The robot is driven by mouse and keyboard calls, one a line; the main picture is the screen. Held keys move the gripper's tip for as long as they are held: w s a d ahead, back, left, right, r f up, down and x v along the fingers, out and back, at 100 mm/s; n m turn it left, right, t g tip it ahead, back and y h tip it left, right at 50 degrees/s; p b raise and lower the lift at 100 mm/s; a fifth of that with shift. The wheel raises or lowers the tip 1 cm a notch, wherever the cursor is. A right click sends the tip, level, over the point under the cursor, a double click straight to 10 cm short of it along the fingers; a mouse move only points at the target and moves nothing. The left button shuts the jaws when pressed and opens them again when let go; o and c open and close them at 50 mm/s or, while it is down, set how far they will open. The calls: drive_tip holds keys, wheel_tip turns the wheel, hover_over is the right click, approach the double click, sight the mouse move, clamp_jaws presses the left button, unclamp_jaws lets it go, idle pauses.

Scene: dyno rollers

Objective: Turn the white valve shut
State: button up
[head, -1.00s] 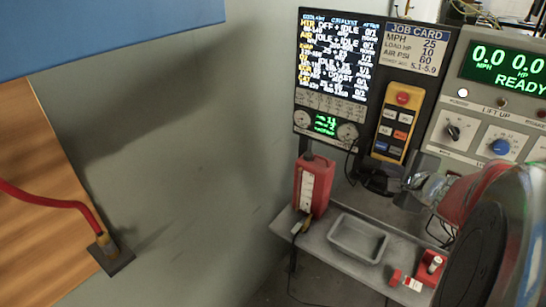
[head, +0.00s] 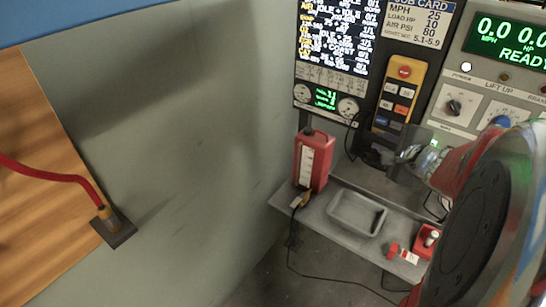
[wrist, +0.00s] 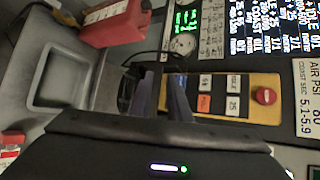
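I cannot make out a white valve in either view. My gripper (head: 402,160) is at the right of the head view, in front of the yellow control pendant's lower end and above the bench. In the wrist view its two dark fingers (wrist: 165,95) stand a narrow gap apart with nothing seen between them, so it looks open. The yellow pendant (wrist: 235,97) with buttons and a red knob lies beyond the fingers; it also shows in the head view (head: 400,93).
A grey bench (head: 318,217) holds a red canister (head: 313,160), a grey tray (head: 356,213) and small red items. A red hose (head: 60,176) ends at a fitting on the left. A dark cable runs on the floor. My arm hides the right side.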

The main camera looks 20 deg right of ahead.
drive_tip(key=o, duration=0.4)
drive_tip(key=w+a+f, duration=0.1)
drive_tip(key=w+a, duration=0.1)
drive_tip(key=w+a+f+n+y, duration=0.1)
drive_tip(key=a, duration=0.1)
drive_tip(key=w+a+f+n+y, duration=0.1)
drive_tip(key=w+a, duration=0.1)
drive_tip(key=shift+w+a+f+g, duration=0.1)
drive_tip(key=shift+w+a+g, duration=0.2)
drive_tip(key=shift+w, duration=0.05)
drive_tip(key=w+a+f+n+g+y, duration=0.2)
drive_tip(key=a+f+n+g, duration=0.15)
drive_tip(key=a, duration=0.35)
drive_tip(key=w+a+f+n+g+y, duration=0.2)
drive_tip(key=w+a+f+n, duration=0.15)
drive_tip(key=a, duration=0.25)
drive_tip(key=w+a+f+n+g+y, duration=0.1)
drive_tip(key=a+f+n+g, duration=0.25)
drive_tip(key=a, duration=0.35)
drive_tip(key=n+g+h, duration=0.1)
drive_tip(key=g+h, duration=0.2)
drive_tip(key=h, duration=0.2)
hover_over(296, 202)
drive_tip(key=shift+a+f, duration=0.1)
drive_tip(key=shift+f, duration=0.2)
drive_tip(key=shift+f, duration=0.15)
wheel_tip(296, 202, down, 14)
drive_tip(key=shift+r, duration=0.2)
